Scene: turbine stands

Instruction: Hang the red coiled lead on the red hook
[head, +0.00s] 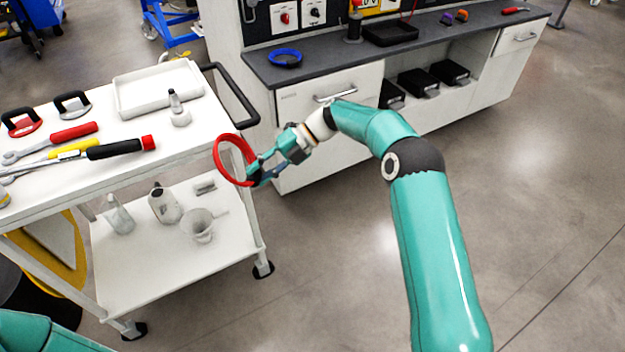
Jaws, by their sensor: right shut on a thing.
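The red coiled lead (217,160) is a ring held in the air by the right-hand edge of the white cart. My right gripper (254,173) is shut on the right side of this ring, and the ring stands tilted, its opening facing me. The fingers hide a small part of the ring. I cannot make out the red hook; the top of the wall panel is cut off by the picture's edge. My left gripper is not in view; only a piece of my left arm shows at the bottom left.
The white cart (165,142) carries a tray (157,92), a small bottle (177,108) and several tools; its black handle (238,98) is close behind the ring. A blue coil (285,58) lies on the dark worktop (322,62). The floor at right is clear.

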